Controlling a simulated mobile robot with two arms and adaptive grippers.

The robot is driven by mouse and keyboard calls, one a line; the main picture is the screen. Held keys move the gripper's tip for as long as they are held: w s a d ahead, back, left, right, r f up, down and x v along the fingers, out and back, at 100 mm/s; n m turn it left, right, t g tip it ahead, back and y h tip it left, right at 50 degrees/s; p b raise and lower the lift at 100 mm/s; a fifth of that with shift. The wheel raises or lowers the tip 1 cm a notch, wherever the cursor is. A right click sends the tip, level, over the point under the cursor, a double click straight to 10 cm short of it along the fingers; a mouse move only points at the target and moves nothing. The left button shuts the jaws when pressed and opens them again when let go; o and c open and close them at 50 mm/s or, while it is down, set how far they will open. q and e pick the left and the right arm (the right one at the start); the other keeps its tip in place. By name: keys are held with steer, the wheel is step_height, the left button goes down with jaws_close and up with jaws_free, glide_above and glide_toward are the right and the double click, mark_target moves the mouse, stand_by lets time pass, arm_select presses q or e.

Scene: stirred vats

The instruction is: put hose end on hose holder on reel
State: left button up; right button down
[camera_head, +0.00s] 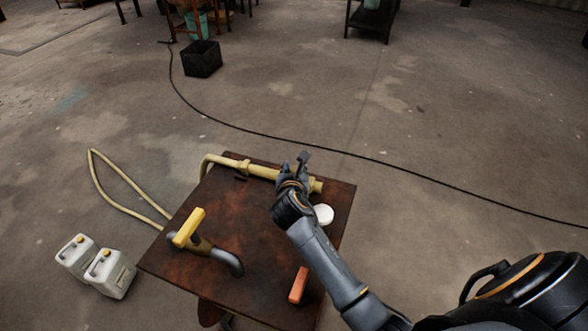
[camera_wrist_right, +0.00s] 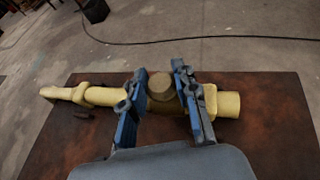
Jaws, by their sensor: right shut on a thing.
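The hose end (camera_head: 264,171) is a pale yellow tubular fitting along the far side of a rusty brown table top. Its hose (camera_head: 207,161) bends down at the fitting's left end. My right gripper (camera_head: 293,172) is at the right part of the fitting, seen from above. In the right wrist view, my right gripper (camera_wrist_right: 160,78) has its blue fingers on both sides of a stub on the hose end (camera_wrist_right: 105,96), shut on it. The fitting lies across the view, at or just above the table. I cannot make out a reel or hose holder. My left gripper is not in view.
The table (camera_head: 190,262) also bears a yellow-handled grey pipe piece (camera_head: 223,258), a white round lid (camera_head: 323,214) and an orange block (camera_head: 299,285). White canisters (camera_head: 110,275) stand left on the floor. A black cable (camera_head: 300,141) crosses the open floor beyond.

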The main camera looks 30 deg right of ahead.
steer(key=c, duration=1)
jaws_free()
steer(key=shift+s+a, duration=0.1)
steer(key=v, duration=1.1)
steer(key=shift+s+a+r, duration=0.15)
steer(key=shift+s+a, duration=0.05)
steer(key=shift+s, duration=0.1)
steer(key=shift+d, duration=0.1)
